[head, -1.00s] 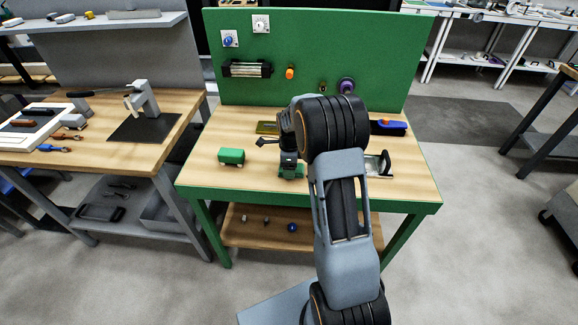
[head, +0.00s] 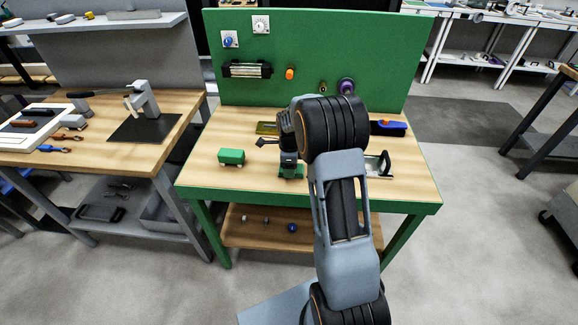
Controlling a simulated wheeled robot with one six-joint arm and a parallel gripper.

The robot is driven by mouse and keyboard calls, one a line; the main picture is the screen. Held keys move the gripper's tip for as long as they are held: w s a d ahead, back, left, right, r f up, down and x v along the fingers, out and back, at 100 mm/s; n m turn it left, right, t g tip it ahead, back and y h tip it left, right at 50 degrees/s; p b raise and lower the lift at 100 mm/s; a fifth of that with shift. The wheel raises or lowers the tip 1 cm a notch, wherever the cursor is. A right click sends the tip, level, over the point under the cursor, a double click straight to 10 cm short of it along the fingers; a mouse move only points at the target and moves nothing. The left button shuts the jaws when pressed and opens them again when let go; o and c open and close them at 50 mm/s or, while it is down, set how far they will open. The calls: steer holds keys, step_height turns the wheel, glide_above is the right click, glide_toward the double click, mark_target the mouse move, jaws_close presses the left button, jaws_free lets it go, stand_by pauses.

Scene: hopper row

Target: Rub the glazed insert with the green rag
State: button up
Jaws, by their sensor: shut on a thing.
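My gripper (head: 290,168) is low over the middle of the green-framed bench, its jaws shut on a small green piece that looks like the green rag (head: 291,174). The rag is at or just above the wooden top; contact cannot be told. I cannot pick out the glazed insert for sure. A pale, glassy panel with black ends (head: 247,69) is on the green back board, well above and behind my gripper. A flat yellowish piece (head: 266,128) lies behind the gripper. My arm hides part of the bench.
A green block (head: 231,156) stands left of my gripper. Knobs are on the board. The front left of the bench top (head: 205,181) is clear.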

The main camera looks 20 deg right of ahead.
steer(key=shift+r, duration=0.15)
steer(key=shift+r+p, duration=2.15)
steer(key=shift+r, duration=0.75)
